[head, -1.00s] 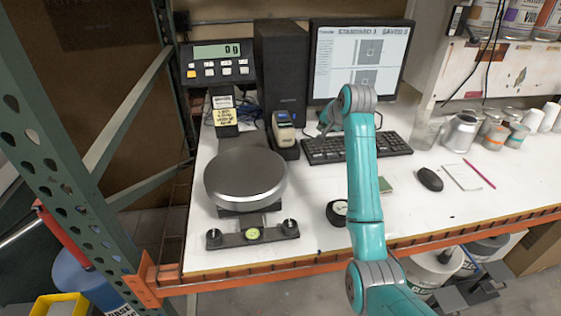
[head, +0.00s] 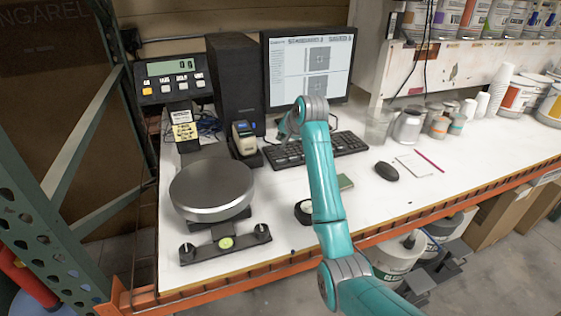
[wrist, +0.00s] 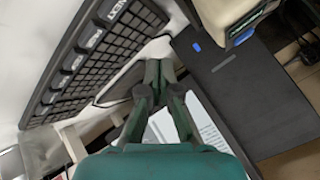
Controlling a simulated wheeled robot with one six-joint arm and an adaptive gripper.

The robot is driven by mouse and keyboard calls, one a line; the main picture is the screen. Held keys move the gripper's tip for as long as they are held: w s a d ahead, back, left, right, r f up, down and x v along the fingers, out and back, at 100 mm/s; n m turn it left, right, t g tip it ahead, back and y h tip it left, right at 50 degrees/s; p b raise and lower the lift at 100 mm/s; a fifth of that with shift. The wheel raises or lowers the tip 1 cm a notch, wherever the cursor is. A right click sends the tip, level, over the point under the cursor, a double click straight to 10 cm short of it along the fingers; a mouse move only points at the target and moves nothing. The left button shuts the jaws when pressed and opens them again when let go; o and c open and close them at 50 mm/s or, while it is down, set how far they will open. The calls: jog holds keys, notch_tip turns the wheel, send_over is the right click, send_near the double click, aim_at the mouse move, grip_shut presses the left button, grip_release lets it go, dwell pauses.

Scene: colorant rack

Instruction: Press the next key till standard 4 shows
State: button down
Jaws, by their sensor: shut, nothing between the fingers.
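The monitor (head: 307,70) stands at the back of the bench. Its heading seems to read "STANDARD" with a number that looks like 3, too small to be sure. The keyboard (head: 318,150) lies in front of it, partly behind my arm. In the wrist view the keyboard (wrist: 95,60) is at the left, with a row of large labelled keys; the NEXT key (wrist: 113,12) is at its top end. My gripper (wrist: 158,68) is shut and empty, its fingertips to the right of the keyboard.
A handheld device (head: 244,138) on a dark base stands left of the keyboard, before the black tower (head: 236,85). The scale with a round plate (head: 212,187) is at the left. A mouse (head: 387,171), notepad (head: 413,165) and several cups and cans are at the right.

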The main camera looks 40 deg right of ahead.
aim_at(282, 161)
jog(key=shift+f, duration=3.2)
jog(key=shift+f, duration=0.35)
jog(key=shift+f, duration=0.4)
jog(key=shift+r, duration=0.8)
jog(key=shift+r, duration=2.5)
